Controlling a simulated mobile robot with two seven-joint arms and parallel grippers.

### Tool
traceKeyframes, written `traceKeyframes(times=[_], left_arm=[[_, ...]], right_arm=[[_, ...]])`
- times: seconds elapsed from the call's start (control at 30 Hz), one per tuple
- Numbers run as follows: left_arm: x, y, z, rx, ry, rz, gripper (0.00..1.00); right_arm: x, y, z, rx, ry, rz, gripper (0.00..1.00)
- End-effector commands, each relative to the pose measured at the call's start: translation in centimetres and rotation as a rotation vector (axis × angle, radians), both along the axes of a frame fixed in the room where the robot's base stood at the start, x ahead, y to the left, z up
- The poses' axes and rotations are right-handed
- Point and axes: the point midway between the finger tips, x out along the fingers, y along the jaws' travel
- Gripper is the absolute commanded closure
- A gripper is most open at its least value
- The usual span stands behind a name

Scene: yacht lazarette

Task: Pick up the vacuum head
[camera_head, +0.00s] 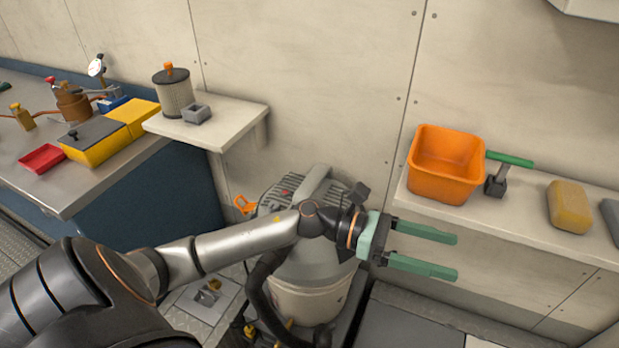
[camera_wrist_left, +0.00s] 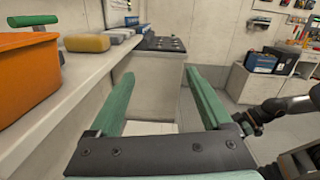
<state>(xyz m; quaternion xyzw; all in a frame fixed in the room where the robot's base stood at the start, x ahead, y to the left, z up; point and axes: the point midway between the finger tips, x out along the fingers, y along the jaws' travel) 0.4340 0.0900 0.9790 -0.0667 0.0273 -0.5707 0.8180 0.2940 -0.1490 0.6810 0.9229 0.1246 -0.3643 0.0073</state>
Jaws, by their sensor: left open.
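The vacuum head (camera_head: 301,190) is the grey ribbed top with a raised light-grey handle on the vacuum's pale canister (camera_head: 310,301). It stands on the floor below the shelves, and my left arm crosses in front of it and hides part of it. An orange latch (camera_head: 244,204) sticks out at its left side. My left gripper (camera_head: 457,257) is open and empty, to the right of the vacuum head and apart from it. Its two green fingers also show in the left wrist view (camera_wrist_left: 160,88), with nothing between them.
An orange bin (camera_head: 446,166), a green-handled tool (camera_head: 497,185) and a yellow sponge (camera_head: 569,206) sit on the right shelf. A cartridge filter (camera_head: 174,94) stands on the small left shelf (camera_head: 236,118). A dark hose (camera_head: 262,302) runs down beside the canister.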

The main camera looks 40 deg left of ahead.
Motion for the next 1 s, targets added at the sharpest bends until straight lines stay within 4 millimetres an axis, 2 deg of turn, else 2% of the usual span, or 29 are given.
traceKeyframes(times=[0.03, 0.07, 0.17, 0.27, 0.3, 0.37, 0.4, 0.5, 0.6, 0.7, 0.77, 1.0], left_arm=[[-0.1, 0.6, -0.9, 0.181, -0.195, -0.074, 0.18], [-0.2, 1.2, -1.5, 0.288, -0.303, -0.120, 0.18], [0.1, 4.3, -3.4, 0.642, -0.633, -0.285, 0.18], [1.2, 9.7, -4.9, 0.997, -0.895, -0.469, 0.18], [1.7, 12.3, -5.1, 1.134, -0.972, -0.546, 0.18], [2.4, 16.4, -4.9, 1.324, -1.059, -0.663, 0.18], [2.7, 19.1, -4.6, 1.439, -1.093, -0.738, 0.18], [2.9, 25.0, -3.0, 1.669, -1.124, -0.907, 0.18], [2.7, 29.2, -1.4, 1.817, -1.107, -1.032, 0.18], [2.3, 31.6, -0.4, 1.892, -1.082, -1.108, 0.18], [2.2, 32.3, -0.3, 1.912, -1.073, -1.130, 0.18], [3.6, 32.9, -4.1, 1.915, -1.069, -1.143, 0.18]], right_arm=[[0.2, 0.1, -0.9, 0.001, -0.003, 0.003, 1.00], [0.3, 0.2, -1.1, 0.002, -0.004, 0.005, 1.00], [0.5, 0.4, -1.8, 0.004, -0.005, 0.010, 1.00], [0.5, 0.8, -2.7, 0.008, -0.003, 0.018, 1.00], [0.5, 1.0, -3.1, 0.009, 0.000, 0.022, 1.00], [0.4, 1.2, -3.5, 0.011, 0.005, 0.028, 1.00], [0.5, 1.3, -3.7, 0.012, 0.004, 0.030, 1.00], [0.7, 1.5, -4.0, 0.015, -0.003, 0.033, 1.00], [1.0, 1.5, -4.1, 0.015, -0.007, 0.035, 1.00], [1.1, 1.5, -4.2, 0.013, -0.006, 0.037, 1.00], [1.2, 1.5, -4.3, 0.012, -0.006, 0.037, 1.00], [1.2, 1.6, -4.7, 0.012, -0.010, 0.039, 1.00]])
